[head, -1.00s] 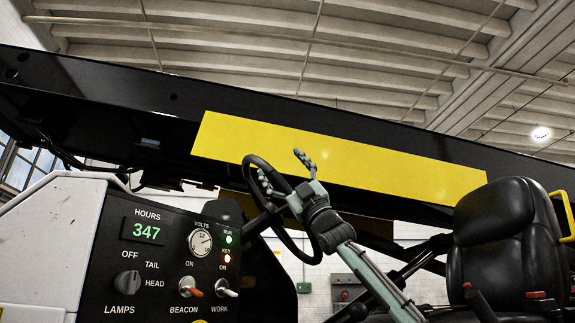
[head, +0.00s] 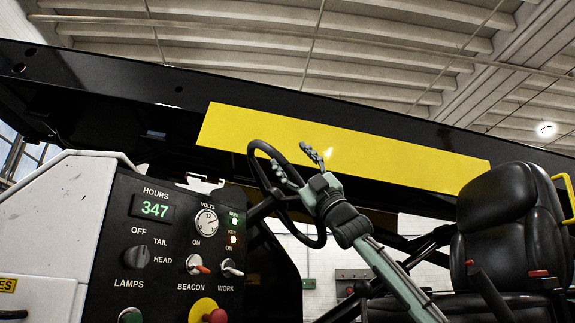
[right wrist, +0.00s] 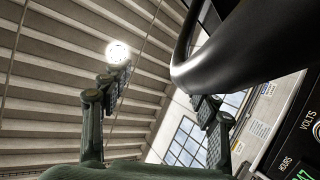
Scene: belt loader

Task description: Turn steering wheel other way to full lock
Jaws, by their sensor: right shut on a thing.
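The black steering wheel (head: 263,149) stands tilted on its column in the middle of the head view. Its thick rim also crosses the upper right of the right wrist view (right wrist: 240,48). One grey finger points up and right of the rim and the other lies by the rim's inner side. In the right wrist view the two fingers stand apart, with the rim by the right one. Part of the rim is hidden behind the gripper. My left gripper is not in view.
A black control panel (head: 165,258) with switches, a dial and a red button (head: 215,316) stands left of the wheel. A black seat (head: 500,225) with levers is on the right. The black boom (head: 100,85) with a yellow plate (head: 350,155) runs across above.

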